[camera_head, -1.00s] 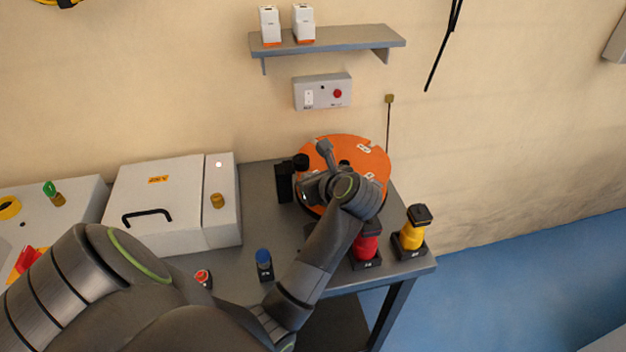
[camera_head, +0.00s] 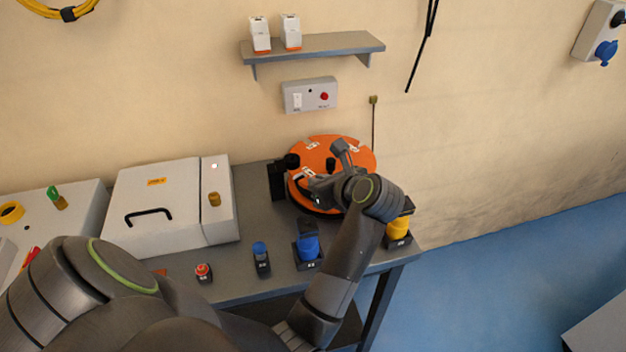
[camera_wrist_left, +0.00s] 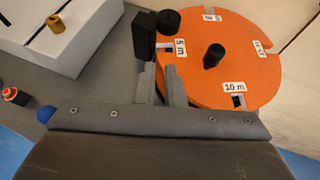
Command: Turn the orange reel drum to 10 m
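The orange reel drum (camera_head: 365,158) lies flat on the grey bench, with white labels and a black handle knob (camera_head: 331,164). In the left wrist view the drum (camera_wrist_left: 225,35) shows several labels. The knob (camera_wrist_left: 213,55) stands up from the drum's top. A black post (camera_wrist_left: 145,36) with a round knob is beside the rim. My left gripper (camera_wrist_left: 160,72) is by the rim near the 5 m label, fingers narrowly apart with nothing seen between. Contact is unclear.
Left of the drum is a white box (camera_head: 165,205) with a black handle. In front stand a small blue-topped block (camera_head: 261,262), a larger blue one (camera_head: 308,245) and a yellow one (camera_head: 398,228). A shelf (camera_head: 315,46) and a switch box (camera_head: 309,95) are on the wall.

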